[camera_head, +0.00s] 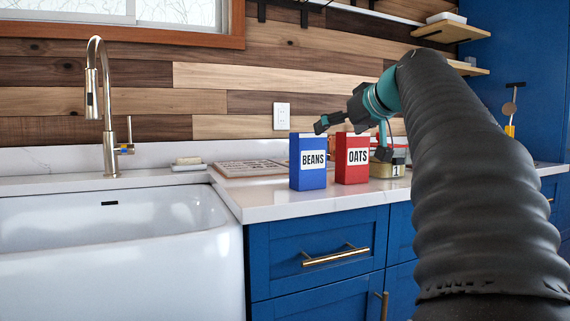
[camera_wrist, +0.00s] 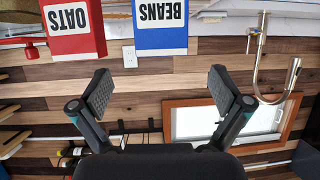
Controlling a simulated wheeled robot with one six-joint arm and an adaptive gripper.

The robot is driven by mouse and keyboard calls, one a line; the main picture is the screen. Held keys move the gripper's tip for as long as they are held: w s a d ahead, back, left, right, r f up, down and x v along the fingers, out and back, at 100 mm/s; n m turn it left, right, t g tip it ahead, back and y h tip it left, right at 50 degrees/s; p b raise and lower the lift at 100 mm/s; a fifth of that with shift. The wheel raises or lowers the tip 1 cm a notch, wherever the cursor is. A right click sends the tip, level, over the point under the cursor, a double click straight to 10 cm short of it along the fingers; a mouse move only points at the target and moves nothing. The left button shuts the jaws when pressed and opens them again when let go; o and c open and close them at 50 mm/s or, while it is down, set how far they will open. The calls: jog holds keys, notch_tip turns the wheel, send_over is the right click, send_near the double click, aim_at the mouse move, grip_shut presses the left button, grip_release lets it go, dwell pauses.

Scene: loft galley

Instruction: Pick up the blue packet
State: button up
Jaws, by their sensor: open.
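The blue packet (camera_head: 308,178), with a white label reading BEANS, stands upright on the white counter beside the sink. It also shows upside down at the top of the wrist view (camera_wrist: 160,38). My gripper (camera_head: 352,139) is open and empty, above and around the upper part of the red packet's place in the head view. In the wrist view the two spread fingers (camera_wrist: 161,92) lie below the blue packet in the picture, apart from it, with the packet roughly centred between them.
A red packet (camera_head: 351,176) labelled OATS stands close right of the blue one. A container marked 1 (camera_head: 398,170) is partly hidden behind my arm. A flat tray (camera_head: 247,168) lies behind left. The sink (camera_head: 120,240) and tall faucet (camera_head: 103,110) are left.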

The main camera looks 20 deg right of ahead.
aim_at(314, 143)
jog(key=x, duration=1.3)
jog(key=shift+w+a+p, duration=0.1)
jog(key=shift+w+p, duration=0.2)
jog(key=shift+w, duration=0.1)
jog(key=c, duration=1.1)
